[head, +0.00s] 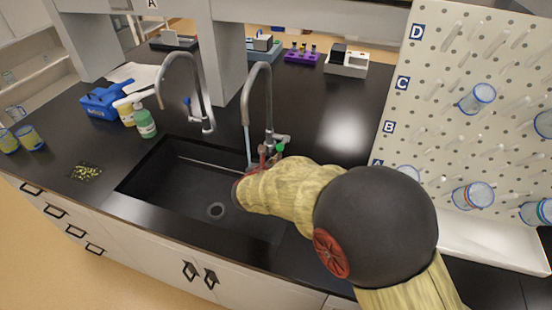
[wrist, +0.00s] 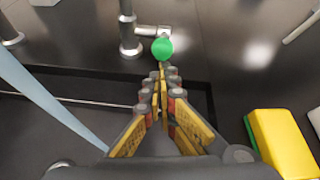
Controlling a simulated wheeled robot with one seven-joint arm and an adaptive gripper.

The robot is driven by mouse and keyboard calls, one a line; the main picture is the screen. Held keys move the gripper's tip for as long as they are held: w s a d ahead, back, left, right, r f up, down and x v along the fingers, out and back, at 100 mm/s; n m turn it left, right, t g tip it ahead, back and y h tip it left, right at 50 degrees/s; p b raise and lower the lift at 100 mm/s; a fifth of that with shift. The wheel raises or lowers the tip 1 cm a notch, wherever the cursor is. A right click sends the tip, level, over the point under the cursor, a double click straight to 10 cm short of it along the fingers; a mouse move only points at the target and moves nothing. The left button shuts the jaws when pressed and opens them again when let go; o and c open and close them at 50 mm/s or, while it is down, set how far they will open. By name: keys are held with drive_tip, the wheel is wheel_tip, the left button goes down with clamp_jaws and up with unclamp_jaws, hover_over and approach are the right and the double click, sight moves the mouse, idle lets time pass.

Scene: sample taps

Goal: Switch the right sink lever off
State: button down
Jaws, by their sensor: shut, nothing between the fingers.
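The right sink tap (head: 258,95) is a tall grey gooseneck at the back of the black sink (head: 160,195). A pale blue stream of water (head: 247,142) runs from its spout, and the stream also crosses the left of the wrist view (wrist: 50,100). Its lever has a green knob (head: 280,147) on the right side of the tap base. In the wrist view the green knob (wrist: 162,48) is just beyond my fingertips. My gripper (wrist: 162,72) is shut and empty, close to the knob; I cannot tell whether they touch.
A left tap (head: 190,85) stands beside it. A yellow sponge (wrist: 283,142) lies right of my gripper. A green bottle (head: 143,122) and a blue rack (head: 103,102) stand on the left counter. A pegboard (head: 450,120) with glassware rises on the right.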

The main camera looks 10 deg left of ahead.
sight(280, 145)
drive_tip(key=shift+w+r+g+p, duration=0.1)
drive_tip(key=shift+r+g+p, duration=0.4)
drive_tip(key=shift+p, duration=1.1)
drive_tip(key=r+g+p, duration=0.1)
drive_tip(key=p, duration=0.5)
drive_tip(key=w+r+g+p, duration=0.1)
drive_tip(key=r+g+p, duration=0.1)
drive_tip(key=p, duration=0.5)
drive_tip(key=w+r+g+p, duration=0.1)
drive_tip(key=r+p, duration=0.1)
drive_tip(key=p, duration=0.4)
drive_tip(key=shift+d+r+y+p, duration=0.15)
drive_tip(key=shift+y+p, duration=0.2)
drive_tip(key=shift+y, duration=0.05)
drive_tip(key=w+r+p, duration=0.1)
drive_tip(key=p, duration=0.1)
drive_tip(key=w+r+p, duration=0.1)
drive_tip(key=p, duration=0.2)
drive_tip(key=shift+w+d+r, duration=0.15)
drive_tip(key=shift+r, duration=0.15)
drive_tip(key=shift+w+d+r+p, duration=0.1)
drive_tip(key=shift+w+r+p, duration=0.4)
drive_tip(key=shift+w+p, duration=0.35)
drive_tip(key=shift+w+d+r+p, duration=0.1)
drive_tip(key=shift+w+r+p, duration=0.15)
drive_tip(key=shift+w+p, duration=0.3)
drive_tip(key=shift+f, duration=0.1)
